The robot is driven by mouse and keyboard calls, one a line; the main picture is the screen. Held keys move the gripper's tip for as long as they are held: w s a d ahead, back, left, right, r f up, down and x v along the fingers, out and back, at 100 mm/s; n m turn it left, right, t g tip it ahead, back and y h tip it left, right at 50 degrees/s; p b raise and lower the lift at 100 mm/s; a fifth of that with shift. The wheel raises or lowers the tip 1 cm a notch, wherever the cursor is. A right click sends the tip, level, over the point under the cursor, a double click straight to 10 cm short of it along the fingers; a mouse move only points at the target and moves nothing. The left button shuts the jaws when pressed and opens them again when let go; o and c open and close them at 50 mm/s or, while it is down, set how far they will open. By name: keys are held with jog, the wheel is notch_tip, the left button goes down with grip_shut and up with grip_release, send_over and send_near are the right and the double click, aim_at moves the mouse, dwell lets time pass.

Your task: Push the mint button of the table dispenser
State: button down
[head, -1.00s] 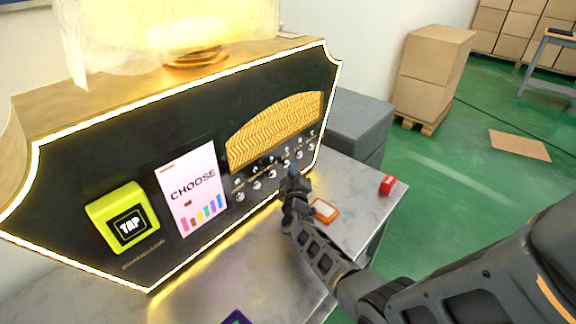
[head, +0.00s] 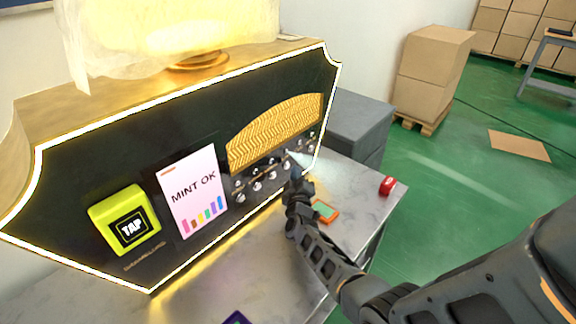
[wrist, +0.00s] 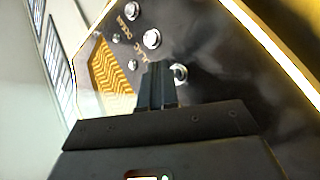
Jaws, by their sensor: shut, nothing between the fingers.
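The table dispenser (head: 110,180) is a black panel with a glowing edge on the counter. Its screen (head: 193,192) reads "MINT OK" above coloured bars. Rows of round silver buttons (head: 256,187) run under a gold patterned window. My gripper (head: 295,172) is shut and empty at the right part of the button rows. In the wrist view my gripper (wrist: 158,72) has its fingertips beside a silver button (wrist: 180,73), partly covered by them; I cannot tell whether they touch. A pale spray comes from the panel near the gripper. The button labels are too small to read for mint.
A yellow-green TAP reader (head: 124,220) is on the panel's left. An orange-edged device (head: 325,211) and a red object (head: 387,186) lie on the grey counter (head: 352,184).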

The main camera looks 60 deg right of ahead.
jog(key=shift+s, duration=0.1)
jog(key=shift+s+a+p, duration=0.2)
jog(key=shift+s+p, duration=0.1)
jog(key=shift+s, duration=0.5)
jog(key=shift+s+a+p, duration=0.15)
jog(key=shift+s+p, duration=0.1)
jog(key=shift+s, duration=0.55)
jog(key=shift+s+a+p, duration=0.2)
jog(key=shift+s+p, duration=0.1)
jog(key=shift+s, duration=0.5)
